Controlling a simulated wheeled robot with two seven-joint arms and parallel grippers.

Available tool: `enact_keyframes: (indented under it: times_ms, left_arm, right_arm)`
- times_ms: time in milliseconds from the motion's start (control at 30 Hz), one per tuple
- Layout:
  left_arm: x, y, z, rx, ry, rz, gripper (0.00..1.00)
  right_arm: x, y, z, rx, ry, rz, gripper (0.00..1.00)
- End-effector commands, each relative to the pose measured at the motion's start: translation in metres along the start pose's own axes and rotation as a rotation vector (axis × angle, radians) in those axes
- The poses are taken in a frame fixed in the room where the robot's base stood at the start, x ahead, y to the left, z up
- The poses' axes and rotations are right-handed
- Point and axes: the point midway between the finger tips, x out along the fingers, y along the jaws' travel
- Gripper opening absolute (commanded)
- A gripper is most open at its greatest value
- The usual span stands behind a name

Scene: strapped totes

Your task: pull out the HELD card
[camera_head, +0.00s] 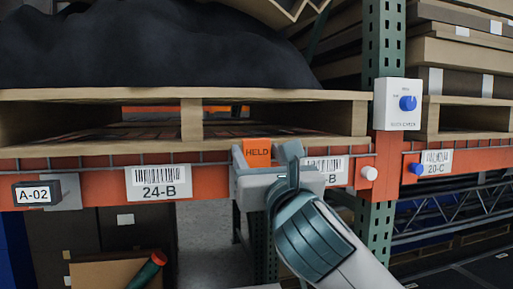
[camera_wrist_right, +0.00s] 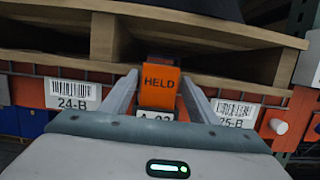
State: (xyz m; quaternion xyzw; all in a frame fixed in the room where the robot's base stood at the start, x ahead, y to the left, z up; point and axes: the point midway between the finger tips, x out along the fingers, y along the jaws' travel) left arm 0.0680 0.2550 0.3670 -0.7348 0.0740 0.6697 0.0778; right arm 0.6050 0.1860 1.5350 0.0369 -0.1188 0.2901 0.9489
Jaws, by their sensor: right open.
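The orange HELD card (camera_head: 257,152) stands at the front of the orange shelf beam, just below the pallet. In the right wrist view the card (camera_wrist_right: 159,86) stands upright between my right gripper's fingers, above a white label partly reading A-03 that my gripper partly hides. My right gripper (camera_head: 264,160) is open around the card, with a finger on each side; in the wrist view there are gaps between the card and the fingers (camera_wrist_right: 160,92). The card's lower end is hidden in the head view. My left gripper is not in view.
A wooden pallet (camera_head: 190,105) with a black-wrapped load (camera_head: 150,45) sits right above the beam (camera_head: 95,175). A white switch box with a blue knob (camera_head: 400,112) is on the green upright to the right. White 24-B (camera_head: 158,183) and 25-B labels flank the card.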

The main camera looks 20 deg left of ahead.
Motion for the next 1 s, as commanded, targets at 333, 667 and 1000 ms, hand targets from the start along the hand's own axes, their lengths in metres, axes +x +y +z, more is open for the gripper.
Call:
enact_keyframes:
  times_ms: [333, 667, 1000]
  left_arm:
    - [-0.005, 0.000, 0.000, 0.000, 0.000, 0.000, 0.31]
    - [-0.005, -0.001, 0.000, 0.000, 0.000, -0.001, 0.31]
    - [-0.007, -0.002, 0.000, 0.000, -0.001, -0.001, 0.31]
  right_arm:
    - [0.018, 0.000, 0.000, -0.001, -0.001, 0.001, 0.55]
    - [0.018, 0.000, 0.000, -0.001, -0.001, 0.001, 0.43]
    - [0.018, 0.000, 0.002, -0.001, -0.001, 0.001, 0.16]
